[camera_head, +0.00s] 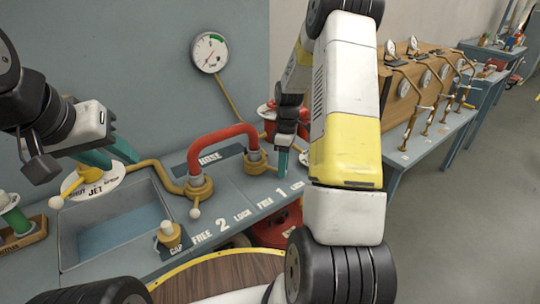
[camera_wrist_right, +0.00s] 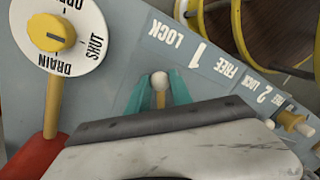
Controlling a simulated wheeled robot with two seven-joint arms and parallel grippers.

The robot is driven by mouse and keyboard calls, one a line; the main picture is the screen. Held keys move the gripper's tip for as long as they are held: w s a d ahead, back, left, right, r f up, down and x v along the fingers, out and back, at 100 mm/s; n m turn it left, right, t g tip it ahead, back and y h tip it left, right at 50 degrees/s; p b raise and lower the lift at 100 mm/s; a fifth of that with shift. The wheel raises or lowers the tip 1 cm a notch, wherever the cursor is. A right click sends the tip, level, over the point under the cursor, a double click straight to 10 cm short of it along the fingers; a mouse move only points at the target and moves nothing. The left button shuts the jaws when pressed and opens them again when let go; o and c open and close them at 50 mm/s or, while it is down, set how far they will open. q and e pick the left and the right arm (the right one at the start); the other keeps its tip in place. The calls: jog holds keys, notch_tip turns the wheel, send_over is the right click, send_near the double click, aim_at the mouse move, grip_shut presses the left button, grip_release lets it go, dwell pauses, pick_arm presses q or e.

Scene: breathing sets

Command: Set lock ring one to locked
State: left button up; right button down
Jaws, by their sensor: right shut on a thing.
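Lock ring one (camera_head: 257,162) is a brass collar at the right end of the red hose, behind the words FREE 1 LOCK. My right gripper (camera_head: 282,160) is just right of it, low over the panel. In the right wrist view its teal fingers (camera_wrist_right: 160,92) are shut on the ring's brass lever, with the white ball tip (camera_wrist_right: 159,80) showing between them. The ball is nearer the word LOCK than FREE. The gripper hides the collar in that view. My left gripper (camera_head: 110,156) hangs by the jet dial, teal fingers apart, empty.
Lock ring two (camera_head: 200,187) has its ball lever pointing forward. The red hose (camera_head: 222,137) arches between both rings. A sink (camera_head: 64,225), a brass cap (camera_head: 170,235) and a jet dial (camera_head: 90,181) are on the left. A drain dial (camera_wrist_right: 62,35) is near the right gripper.

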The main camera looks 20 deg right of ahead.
jog(key=c, duration=1.1)
grip_release()
jog(key=shift+c, duration=0.2)
notch_tip(320, 180, up, 8)
jog(key=w, duration=0.1)
jog(key=shift+w+d+f, duration=0.15)
jog(key=shift+d, duration=0.25)
jog(key=s+a+r+m+t, duration=0.3)
jog(key=s+a+r+m, duration=0.1)
jog(key=s+r, duration=0.4)
jog(key=s+a+r+m+t, duration=0.35)
jog(key=s+r, duration=0.25)
jog(key=r, duration=0.5)
jog(key=s+a+r+m+t+y, duration=0.1)
jog(key=s+a+m, duration=0.2)
jog(key=s, duration=0.6)
jog(key=shift+a+m+t, duration=0.3)
jog(key=shift+m+t, duration=0.05)
